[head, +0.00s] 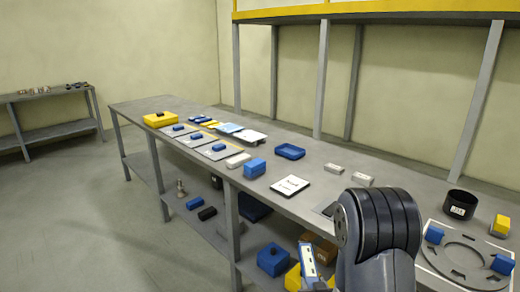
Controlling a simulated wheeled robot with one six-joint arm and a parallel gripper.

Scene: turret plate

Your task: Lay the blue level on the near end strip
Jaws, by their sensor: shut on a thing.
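A narrow blue bar with a pale face, which looks like the blue level (307,266), stands tilted near upright just left of my arm, in front of the bench's lower shelf. My gripper (319,284) shows only in small part at the bottom edge, at the lower end of this bar, and is shut on it. My dark arm link hides much of this area. The grey turret plate (453,262) with a round opening lies on the bench at the right, with blue blocks (434,235) on it. I cannot make out which strip is the near end strip.
The long grey bench (330,160) carries a white sign card (290,186), a blue tray (288,151), a blue box (255,168) and a black cup (460,204). Several boxes, including a blue one (273,260), sit on the lower shelf. Open floor lies at the left.

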